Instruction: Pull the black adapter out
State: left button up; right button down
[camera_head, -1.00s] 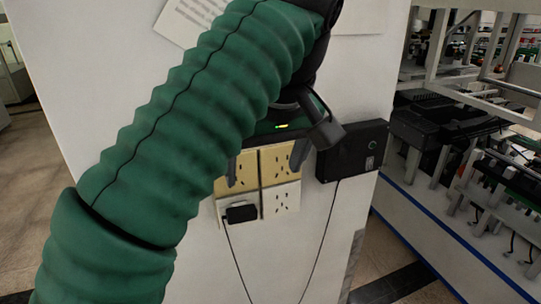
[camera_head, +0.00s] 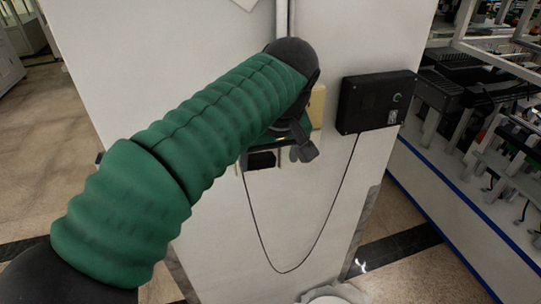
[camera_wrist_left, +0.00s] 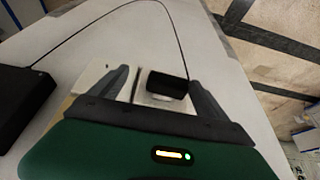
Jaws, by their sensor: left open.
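The black adapter (camera_head: 262,160) is plugged into a white socket plate on the white wall, just below my left gripper in the head view. Its cable hangs down in a loop and rises to a black box (camera_head: 376,101) on the wall. The left gripper is open and holds nothing. In the head view my green-sleeved left arm hides most of the sockets and the fingers. My right gripper is not in view.
The socket panel (camera_head: 318,104) shows only at its edge behind my wrist. The box stands on the wall to the right of my wrist. A rack of equipment (camera_head: 470,110) stands farther right. The wall below the adapter is clear except for the hanging cable.

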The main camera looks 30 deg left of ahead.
aim_at(254, 155)
pick_arm(q)
jog(key=a, duration=0.3)
jog(key=shift+a+f, duration=0.25)
jog(key=c, duration=0.4)
jog(key=shift+a, duration=0.25)
jog(key=shift+c, duration=1.1)
jog(key=shift+w, duration=0.1)
jog(key=shift+c, duration=1.2)
jog(key=shift+w+d, duration=0.1)
jog(key=shift+d, duration=0.7)
jog(key=c, duration=0.5)
jog(key=o, duration=0.7)
jog(key=shift+d+r, duration=0.1)
jog(key=shift+d, duration=0.1)
jog(key=shift+s+d+r, duration=0.1)
jog(key=shift+s, duration=0.3)
jog(key=c, duration=0.5)
jog(key=shift+w+a, duration=0.1)
jog(key=shift+a, duration=0.15)
jog(key=c, duration=0.5)
jog(key=shift+w+a, duration=0.15)
jog(key=shift+w, duration=0.05)
jog(key=shift+s, duration=0.1)
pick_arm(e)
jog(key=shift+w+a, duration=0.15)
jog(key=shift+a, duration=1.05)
